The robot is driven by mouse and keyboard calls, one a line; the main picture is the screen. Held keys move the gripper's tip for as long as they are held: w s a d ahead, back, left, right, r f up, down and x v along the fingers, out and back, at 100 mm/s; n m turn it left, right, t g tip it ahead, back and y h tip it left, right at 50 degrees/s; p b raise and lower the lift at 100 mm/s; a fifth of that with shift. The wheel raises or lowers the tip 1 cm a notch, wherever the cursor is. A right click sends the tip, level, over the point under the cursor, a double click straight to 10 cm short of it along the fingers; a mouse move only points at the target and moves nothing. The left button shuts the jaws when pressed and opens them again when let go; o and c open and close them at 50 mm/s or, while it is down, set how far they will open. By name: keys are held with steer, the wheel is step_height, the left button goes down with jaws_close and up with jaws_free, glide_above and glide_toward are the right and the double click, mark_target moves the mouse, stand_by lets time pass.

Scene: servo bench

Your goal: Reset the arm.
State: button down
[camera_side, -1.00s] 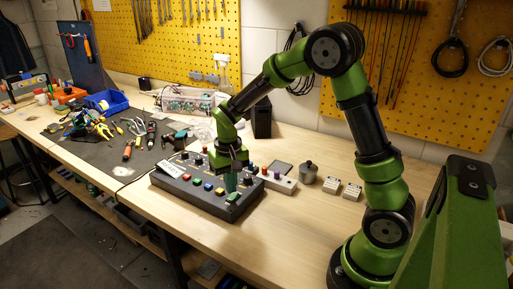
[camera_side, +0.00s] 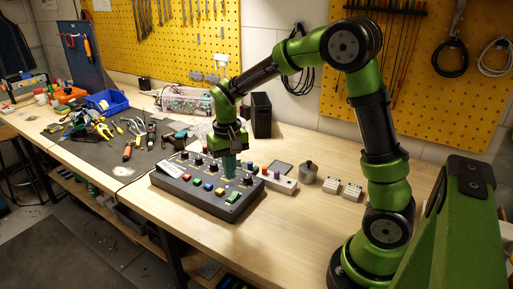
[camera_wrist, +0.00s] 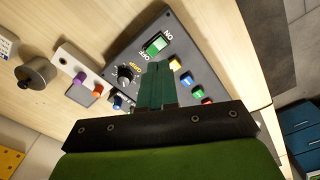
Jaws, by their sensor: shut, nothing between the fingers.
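My gripper (camera_side: 230,165) is over the right part of a dark control box (camera_side: 205,205) on the bench, fingers pointing down. In the wrist view my gripper (camera_wrist: 162,68) shows its green fingers together with nothing between them. They cover part of the control box (camera_wrist: 192,45). Next to the fingertips the wrist view shows a green rocker switch (camera_wrist: 156,44) marked ON and OFF and a black knob (camera_wrist: 127,73). Yellow, blue, green and red buttons lie beside the fingers. I cannot tell whether the fingertips touch the panel.
A black box (camera_side: 261,116) stands behind. Tools cover a dark mat (camera_side: 95,150) at left.

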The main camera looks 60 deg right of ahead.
steer(key=s+a+r+n+t+y, duration=0.1)
steer(key=s+a+r+t, duration=0.2)
steer(key=s+r, duration=0.3)
steer(key=s+a+r+n+t+y, duration=0.1)
steer(key=s+a+r+t, duration=0.3)
steer(key=s, duration=0.5)
steer(key=shift+s+a+r, duration=0.15)
steer(key=shift+s+r, duration=0.25)
steer(key=shift+r, duration=0.5)
